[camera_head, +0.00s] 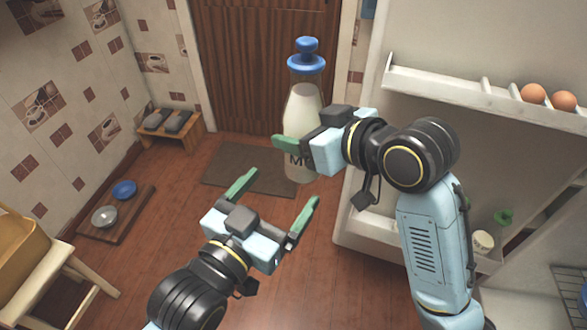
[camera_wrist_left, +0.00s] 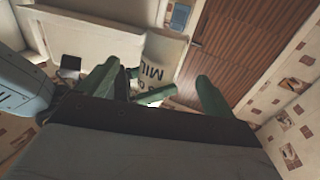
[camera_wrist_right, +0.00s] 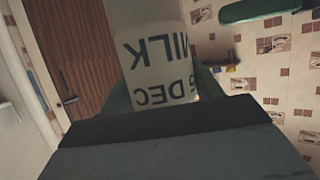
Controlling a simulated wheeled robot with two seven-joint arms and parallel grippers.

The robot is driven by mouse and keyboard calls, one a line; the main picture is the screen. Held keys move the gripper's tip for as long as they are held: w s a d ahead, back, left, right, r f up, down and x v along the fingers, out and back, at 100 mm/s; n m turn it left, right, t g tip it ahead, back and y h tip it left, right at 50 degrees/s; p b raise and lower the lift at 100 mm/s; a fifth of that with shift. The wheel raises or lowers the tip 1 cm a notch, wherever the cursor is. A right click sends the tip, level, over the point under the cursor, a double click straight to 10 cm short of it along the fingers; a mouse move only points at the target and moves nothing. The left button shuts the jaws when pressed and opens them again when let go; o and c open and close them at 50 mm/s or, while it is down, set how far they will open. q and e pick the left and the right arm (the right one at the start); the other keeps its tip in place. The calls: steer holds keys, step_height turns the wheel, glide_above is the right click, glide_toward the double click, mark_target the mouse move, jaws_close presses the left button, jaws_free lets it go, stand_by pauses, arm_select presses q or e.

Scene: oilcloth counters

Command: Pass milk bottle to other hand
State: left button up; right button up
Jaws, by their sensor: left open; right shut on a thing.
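The milk bottle (camera_head: 304,104) is clear glass with white milk, dark lettering and a blue cap. It is upright in the air in the head view. My right gripper (camera_head: 290,146) is shut on its lower part, coming from the right. The bottle fills the middle of the right wrist view (camera_wrist_right: 155,60). My left gripper (camera_head: 272,196) is open and empty, below and left of the bottle, its green fingers spread. In the left wrist view the bottle (camera_wrist_left: 160,72) shows between and beyond the left fingers; the right gripper's green fingers (camera_wrist_left: 155,95) cross it.
An open fridge door (camera_head: 430,84) with eggs (camera_head: 533,93) on its shelf stands at the right. A small bench with shoes (camera_head: 168,121) and a tray with bowls (camera_head: 117,214) lie at the left. A wooden stool (camera_head: 65,262) is at lower left.

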arm_select(q)
steer(key=x, duration=1)
arm_select(e)
steer(key=shift+r, duration=0.1)
arm_select(q)
steer(key=shift+d, duration=0.2)
steer(key=c, duration=1.6)
steer(key=shift+r, duration=0.2)
steer(key=shift+c, duration=0.6)
arm_select(e)
steer(key=o, duration=1.2)
arm_select(q)
steer(key=shift+a, duration=0.1)
arm_select(e)
steer(key=o, duration=0.5)
